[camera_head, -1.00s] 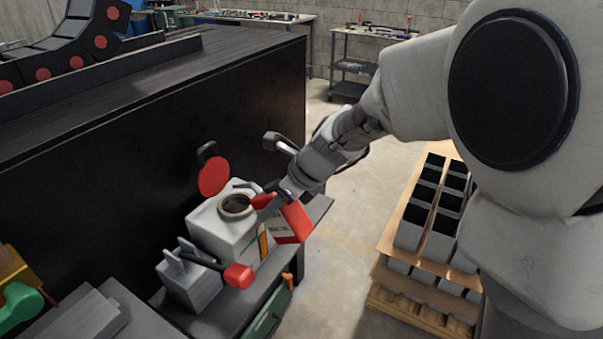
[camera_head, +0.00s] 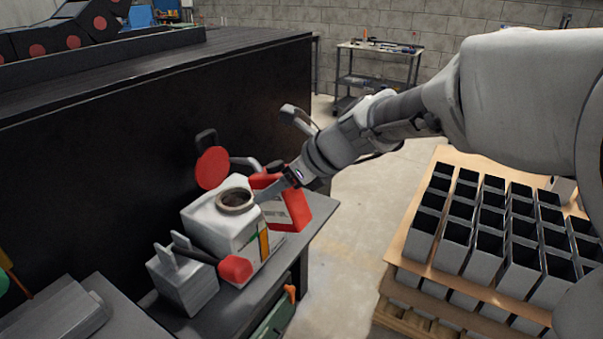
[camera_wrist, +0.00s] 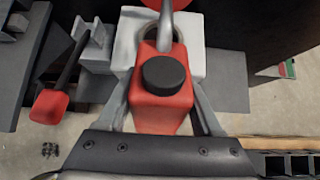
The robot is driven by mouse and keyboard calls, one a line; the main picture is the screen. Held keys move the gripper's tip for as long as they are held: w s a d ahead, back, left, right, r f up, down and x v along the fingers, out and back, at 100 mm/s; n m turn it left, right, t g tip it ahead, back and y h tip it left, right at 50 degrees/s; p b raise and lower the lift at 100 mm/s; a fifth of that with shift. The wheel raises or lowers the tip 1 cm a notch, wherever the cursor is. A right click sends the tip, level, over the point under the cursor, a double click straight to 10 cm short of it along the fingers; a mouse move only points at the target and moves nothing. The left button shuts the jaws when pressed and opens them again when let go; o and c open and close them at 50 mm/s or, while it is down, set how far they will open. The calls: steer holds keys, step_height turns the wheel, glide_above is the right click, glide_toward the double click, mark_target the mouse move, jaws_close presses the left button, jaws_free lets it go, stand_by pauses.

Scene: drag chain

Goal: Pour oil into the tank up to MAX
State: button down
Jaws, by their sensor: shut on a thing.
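The white tank (camera_head: 215,222) stands on the grey bench with its round filler opening (camera_head: 236,200) uncovered. Its red lid (camera_head: 212,168) stands up behind the opening. A coloured level strip (camera_head: 263,243) is on its side; the oil level is too small to read. My gripper (camera_head: 287,184) is shut on the red oil can (camera_head: 296,210), just right of the tank. In the wrist view the can (camera_wrist: 160,112), with a black cap (camera_wrist: 166,75), sits between my fingers (camera_wrist: 160,102) and partly hides the filler opening. Its grey spout (camera_head: 243,161) points toward the lid; no oil stream is visible.
A grey block with a red-ended lever (camera_head: 235,268) stands beside the tank at front left. The black cabinet wall (camera_head: 130,170) rises behind. A pallet of grey boxes (camera_head: 480,240) is at right, with open floor (camera_head: 350,230) between.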

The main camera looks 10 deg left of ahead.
mark_target(270, 172)
steer(key=shift+r+y+b, duration=0.1)
steer(key=shift+y+b, duration=0.2)
steer(key=shift+b, duration=0.6)
steer(key=r+b, duration=0.1)
steer(key=b, duration=0.1)
steer(key=r+t+y+b, duration=0.1)
steer(key=b, duration=0.1)
steer(key=shift+w+a+r+y, duration=0.2)
steer(key=shift+a+r+y, duration=0.1)
steer(key=shift+a+r, duration=0.1)
steer(key=r+y+b, duration=0.1)
steer(key=r+b, duration=0.2)
steer(key=shift+w+a+t+y, duration=0.1)
steer(key=shift+a+t+y, duration=0.2)
steer(key=shift+a+y, duration=0.1)
